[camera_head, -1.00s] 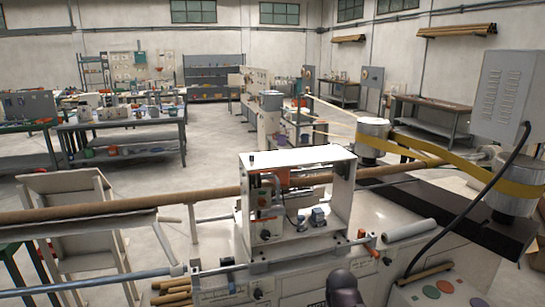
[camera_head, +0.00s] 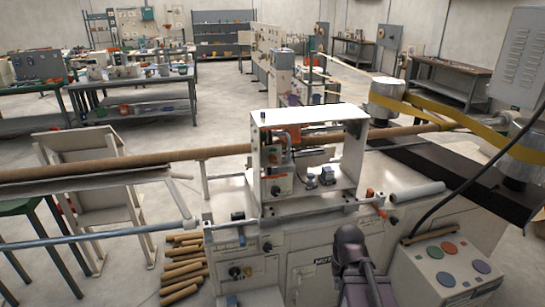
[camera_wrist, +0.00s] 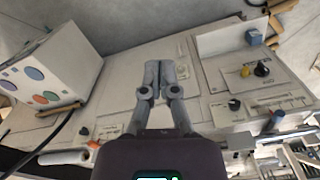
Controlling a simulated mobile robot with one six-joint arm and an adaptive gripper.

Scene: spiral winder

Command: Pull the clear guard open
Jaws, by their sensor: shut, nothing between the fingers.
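The white box-shaped housing (camera_head: 356,165) stands on top of the winder, around the brown tube, in the head view. Its front looks open or see-through. I cannot make out a clear guard panel or its edges for sure. My gripper (camera_wrist: 161,68) is shut and empty in the wrist view, its two grey fingers side by side in front of the pale machine body (camera_wrist: 115,75). In the head view only my dark arm shows at the bottom middle, in front of the cabinet and below the housing; the fingers cannot be made out there.
A control box (camera_head: 447,268) with coloured buttons stands at the lower right, also in the wrist view (camera_wrist: 47,72). A black cable (camera_head: 478,172) hangs above it. A grey roll (camera_head: 417,194) lies right of the housing. Brown tubes (camera_head: 183,268) are stacked at the left.

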